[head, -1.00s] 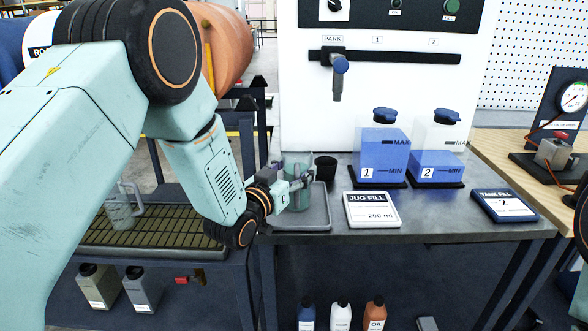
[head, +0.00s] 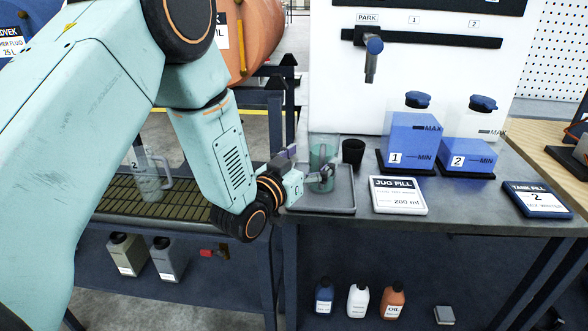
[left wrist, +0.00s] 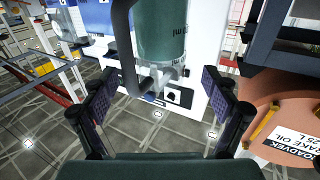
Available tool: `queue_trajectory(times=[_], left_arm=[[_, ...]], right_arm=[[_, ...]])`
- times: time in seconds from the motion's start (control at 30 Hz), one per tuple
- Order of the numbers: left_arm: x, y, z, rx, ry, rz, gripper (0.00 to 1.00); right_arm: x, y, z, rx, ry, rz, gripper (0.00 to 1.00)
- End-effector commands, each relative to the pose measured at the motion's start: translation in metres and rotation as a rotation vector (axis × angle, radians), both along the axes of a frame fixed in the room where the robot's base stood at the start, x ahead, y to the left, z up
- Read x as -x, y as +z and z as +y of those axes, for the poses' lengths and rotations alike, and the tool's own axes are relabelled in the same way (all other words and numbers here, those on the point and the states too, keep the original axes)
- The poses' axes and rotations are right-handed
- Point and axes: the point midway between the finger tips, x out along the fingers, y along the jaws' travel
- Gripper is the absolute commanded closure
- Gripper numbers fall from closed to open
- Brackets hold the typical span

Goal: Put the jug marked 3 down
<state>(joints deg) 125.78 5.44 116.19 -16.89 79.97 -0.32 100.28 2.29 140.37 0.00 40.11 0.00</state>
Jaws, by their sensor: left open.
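A clear greenish jug (head: 322,153) stands in the grey tray (head: 322,208) on the bench. No number on it is readable. My left gripper (head: 309,175) is at its left side, low down. In the left wrist view the jug (left wrist: 165,32) is close ahead, with its dark handle (left wrist: 125,48) towards the left finger. There the left gripper (left wrist: 160,80) is open, its two pads wide apart, and the jug is not clamped. My right gripper is out of view.
A black cup (head: 353,153) stands just right of the jug. The JUG FILL sign (head: 398,195) lies right of the tray. Two blue-filled tanks, 1 (head: 412,135) and 2 (head: 468,140), stand behind. Another jug (head: 150,180) stands on the grating at left.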

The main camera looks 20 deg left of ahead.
Motion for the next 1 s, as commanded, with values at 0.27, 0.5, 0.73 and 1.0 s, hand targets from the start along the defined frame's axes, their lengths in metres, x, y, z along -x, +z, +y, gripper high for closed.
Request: queue_trajectory(times=[0.27, 0.5, 0.73, 1.0], left_arm=[[0.052, 0.0, 0.012, 0.004, 0.003, 0.002, 0.13], [0.071, 0.001, 0.016, 0.001, 0.0, -0.001, 0.13], [0.073, 0.001, 0.016, -0.001, 0.0, -0.002, 0.13], [0.072, 0.001, 0.016, 0.0, 0.0, -0.002, 0.13]], right_arm=[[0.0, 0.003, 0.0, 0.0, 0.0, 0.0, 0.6], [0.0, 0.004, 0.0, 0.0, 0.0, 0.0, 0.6], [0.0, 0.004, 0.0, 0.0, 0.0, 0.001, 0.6], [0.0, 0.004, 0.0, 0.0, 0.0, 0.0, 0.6]])
